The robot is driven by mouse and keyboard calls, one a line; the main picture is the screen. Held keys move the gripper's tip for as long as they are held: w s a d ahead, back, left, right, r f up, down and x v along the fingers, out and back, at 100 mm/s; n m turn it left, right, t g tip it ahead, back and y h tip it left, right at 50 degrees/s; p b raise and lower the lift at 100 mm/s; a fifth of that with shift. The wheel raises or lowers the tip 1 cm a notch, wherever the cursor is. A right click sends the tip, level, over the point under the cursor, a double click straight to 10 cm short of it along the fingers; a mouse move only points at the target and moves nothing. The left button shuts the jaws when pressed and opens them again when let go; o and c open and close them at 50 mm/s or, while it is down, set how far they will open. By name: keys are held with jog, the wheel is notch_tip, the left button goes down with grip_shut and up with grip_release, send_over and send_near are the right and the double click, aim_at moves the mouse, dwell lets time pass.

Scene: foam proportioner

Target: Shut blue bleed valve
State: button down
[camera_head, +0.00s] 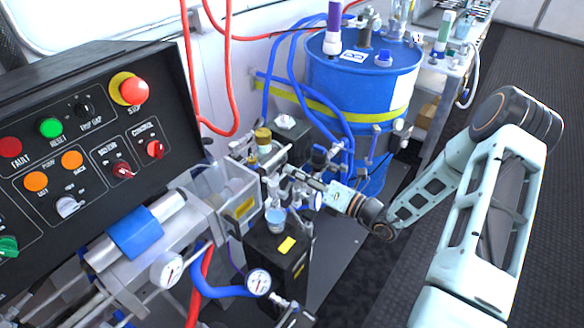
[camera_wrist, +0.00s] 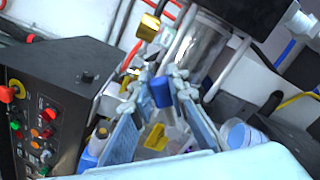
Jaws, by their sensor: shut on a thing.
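The blue bleed valve's handle (camera_wrist: 162,92) shows in the wrist view as a small blue block. It sits between the two fingertips of my gripper (camera_wrist: 166,84), with a finger on each side. My gripper is shut on it. In the head view my gripper (camera_head: 290,178) reaches in from the right to the metal fittings above the black stand. The blue handle cannot be made out there, and the angle of the valve is hard to tell.
A cup with blue content (camera_head: 275,218) stands just below my gripper, by a yellow tag (camera_head: 286,245). A clear box (camera_head: 222,190) and black control panel (camera_head: 85,140) are left. A blue drum (camera_head: 355,85) with hoses stands behind. Dark floor is open at right.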

jog(key=shift+w+d+f+m+p, duration=0.2)
jog(key=shift+f+m, duration=0.55)
jog(key=shift+m, duration=0.6)
jog(key=shift+w+d+f+m+p, duration=0.2)
jog(key=shift+f+m, duration=0.6)
jog(key=shift+m, duration=0.6)
jog(key=shift+w+d+f+m+p, duration=0.1)
jog(key=shift+w+f+m+p, duration=0.15)
jog(key=shift+f+m, duration=0.8)
jog(key=shift+r+m, duration=0.25)
jog(key=shift+m, duration=0.15)
jog(key=c, duration=1.8)
grip_release()
jog(key=shift+c, duration=0.2)
jog(key=shift+r, duration=0.1)
jog(key=v, duration=1.2)
jog(key=shift+s, duration=0.1)
